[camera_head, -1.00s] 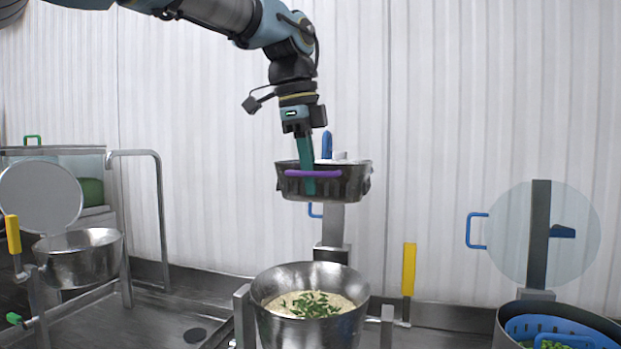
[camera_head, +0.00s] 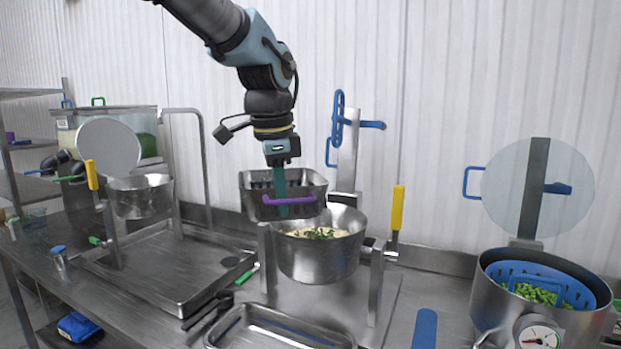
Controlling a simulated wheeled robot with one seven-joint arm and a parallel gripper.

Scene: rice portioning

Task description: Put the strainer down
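The strainer (camera_head: 255,205) is a dark metal basket with a purple handle (camera_head: 290,200) on its near side. It hangs in the air behind and to the left of the tilting metal pot (camera_head: 318,262), which holds pale rice with green bits on top. My gripper (camera_head: 283,208) reaches down from above, and its teal fingers meet the strainer at the purple handle. The fingers look closed on that handle. The strainer is roughly level. Its underside is partly hidden behind the pot's rim.
A metal tray (camera_head: 225,330) lies in front of the pot. At right stands a big pot (camera_head: 497,308) with a blue basket of green vegetables and a raised glass lid (camera_head: 515,200). At left is another tilting pot (camera_head: 140,198) above a bare steel surface (camera_head: 180,275). Yellow-handled levers stand beside both tilting pots.

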